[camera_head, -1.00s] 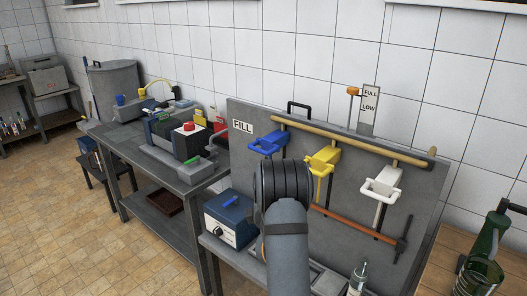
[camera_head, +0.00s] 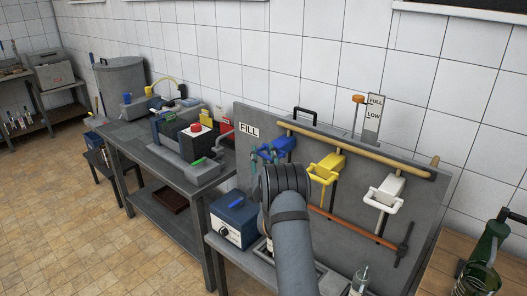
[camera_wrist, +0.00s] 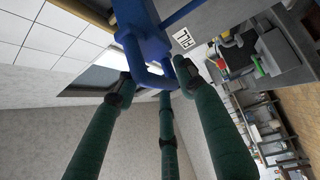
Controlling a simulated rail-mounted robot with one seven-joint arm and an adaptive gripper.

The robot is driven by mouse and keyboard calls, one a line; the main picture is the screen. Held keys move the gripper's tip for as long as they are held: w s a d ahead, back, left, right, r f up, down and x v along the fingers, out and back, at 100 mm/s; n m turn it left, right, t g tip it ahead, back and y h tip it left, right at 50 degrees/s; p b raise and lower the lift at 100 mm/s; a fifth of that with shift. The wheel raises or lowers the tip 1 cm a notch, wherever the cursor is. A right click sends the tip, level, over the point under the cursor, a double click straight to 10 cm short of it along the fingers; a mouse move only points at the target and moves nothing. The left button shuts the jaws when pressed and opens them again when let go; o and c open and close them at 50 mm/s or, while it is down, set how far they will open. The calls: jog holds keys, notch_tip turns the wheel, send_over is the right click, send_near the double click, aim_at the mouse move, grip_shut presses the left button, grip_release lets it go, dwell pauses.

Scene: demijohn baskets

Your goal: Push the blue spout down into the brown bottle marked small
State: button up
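The blue spout (camera_head: 283,146), with a loop-shaped handle, is the leftmost of three on the upright grey panel, beside the FILL label. My gripper (camera_head: 264,153) is at its handle, partly hidden by my arm. In the wrist view its green fingers (camera_wrist: 160,84) reach up around the blue handle (camera_wrist: 150,68), with their tips spread apart. I cannot tell whether any fingertip touches the handle. I cannot make out a brown bottle marked small; my arm hides part of the bench below the blue spout.
A yellow spout (camera_head: 325,168) and a white spout (camera_head: 383,192) hang to the right on the panel (camera_head: 340,205). A blue-topped box (camera_head: 233,220) stands lower left. A clear bottle (camera_head: 360,281) is at the front and a green bottle (camera_head: 482,262) at the right. A wooden rail (camera_head: 355,149) runs above the spouts.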

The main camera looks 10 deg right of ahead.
jog(key=shift+w, duration=0.1)
jog(key=shift+c, duration=0.8)
jog(key=c, duration=0.7)
grip_shut()
